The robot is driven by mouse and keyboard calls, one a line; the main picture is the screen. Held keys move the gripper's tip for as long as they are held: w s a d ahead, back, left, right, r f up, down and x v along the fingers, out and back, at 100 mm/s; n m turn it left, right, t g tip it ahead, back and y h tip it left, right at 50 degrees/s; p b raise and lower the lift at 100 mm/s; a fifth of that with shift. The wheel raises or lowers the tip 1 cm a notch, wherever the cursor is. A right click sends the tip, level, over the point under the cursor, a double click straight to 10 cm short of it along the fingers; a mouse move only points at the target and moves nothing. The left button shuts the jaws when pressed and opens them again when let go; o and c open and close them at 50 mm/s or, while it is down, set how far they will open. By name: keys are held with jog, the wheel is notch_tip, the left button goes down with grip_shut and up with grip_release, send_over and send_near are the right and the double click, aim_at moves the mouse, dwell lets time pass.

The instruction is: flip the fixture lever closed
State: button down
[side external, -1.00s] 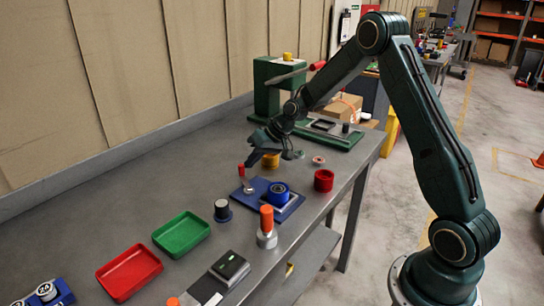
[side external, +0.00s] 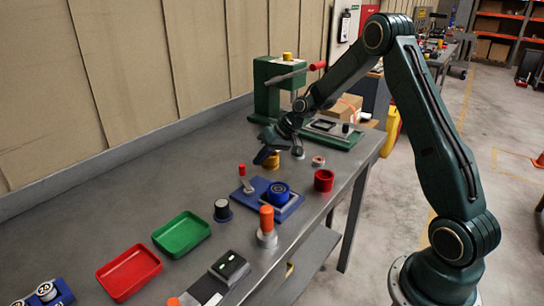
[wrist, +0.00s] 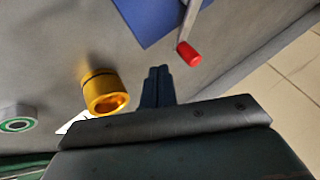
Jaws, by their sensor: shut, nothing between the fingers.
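The fixture is a blue base plate (side external: 290,209) on the bench, with a blue round part (side external: 276,190) on it. Its grey lever (side external: 248,186) stands up at the plate's left end and carries a red knob (side external: 242,170). In the wrist view the plate (wrist: 142,18) is at the top edge, with the lever (wrist: 197,16) and red knob (wrist: 189,54) to its right. My gripper (side external: 262,158) is above the bench behind the fixture. Its fingers (wrist: 157,72) are together and empty, apart from the knob, which lies up and right of them in the wrist view.
A yellow ring (wrist: 103,92) lies close beside my fingers, also in the side view (side external: 272,163). A red cup (side external: 323,180) and a green press (side external: 279,92) stand nearby. Green (side external: 181,234) and red (side external: 129,272) trays lie at the left. An orange-topped post (side external: 267,222) stands in front.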

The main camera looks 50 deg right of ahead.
jog(key=v, duration=1)
jog(key=shift+s+d, duration=0.2)
jog(key=shift+s, duration=0.05)
jog(key=s+a+r+n+h, duration=0.1)
jog(key=s+a+r+h, duration=0.1)
jog(key=s+a+r, duration=0.55)
jog(key=s+a+r+n+h, duration=0.1)
jog(key=s+a+r, duration=0.3)
jog(key=s+a, duration=0.6)
jog(key=s+d+h, duration=0.1)
jog(key=s, duration=1)
jog(key=shift+s+f+g, duration=0.3)
jog(key=shift+s+f, duration=0.1)
